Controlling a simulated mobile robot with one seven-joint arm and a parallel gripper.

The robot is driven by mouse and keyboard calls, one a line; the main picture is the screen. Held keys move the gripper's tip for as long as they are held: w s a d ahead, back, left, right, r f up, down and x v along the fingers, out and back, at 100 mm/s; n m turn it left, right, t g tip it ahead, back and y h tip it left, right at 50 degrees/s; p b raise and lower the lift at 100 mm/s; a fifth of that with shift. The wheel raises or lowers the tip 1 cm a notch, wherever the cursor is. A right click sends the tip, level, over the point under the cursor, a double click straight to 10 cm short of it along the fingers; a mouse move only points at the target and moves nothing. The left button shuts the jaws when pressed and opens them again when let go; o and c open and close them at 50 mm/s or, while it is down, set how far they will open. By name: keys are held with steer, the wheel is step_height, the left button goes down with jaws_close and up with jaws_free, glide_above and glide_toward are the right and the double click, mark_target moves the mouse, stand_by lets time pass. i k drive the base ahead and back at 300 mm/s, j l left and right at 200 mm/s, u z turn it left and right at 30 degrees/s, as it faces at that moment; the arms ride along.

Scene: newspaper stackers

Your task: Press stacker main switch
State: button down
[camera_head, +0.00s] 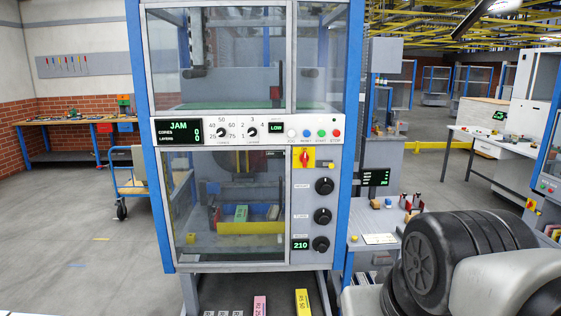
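The stacker (155,150) stands in the middle, a blue-framed machine with clear panels. Its main switch looks to be the red rotary handle (304,157) on a yellow plate, right of centre just below the button row. The handle looks roughly upright. Above it are a white button, a blue button (307,133), a green start button (321,133) and a red stop button (336,133). Dark and grey parts of my arm fill the lower right. My gripper is not visible, and nothing covers the switch.
Black knobs (324,186) sit below the switch, with a display (300,245) reading 210. A grey side table (365,262) with small items stands close on the right. A blue cart (130,187) and a workbench (75,121) are at left. Floor at left is open.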

mark_target(304, 158)
steer(key=i+l, duration=0.15)
steer(key=i, duration=0.6)
steer(key=i+l+z, duration=0.15)
steer(key=i, duration=0.65)
steer(key=i+l+u, duration=0.25)
steer(key=i+l, duration=0.25)
steer(key=i, duration=0.1)
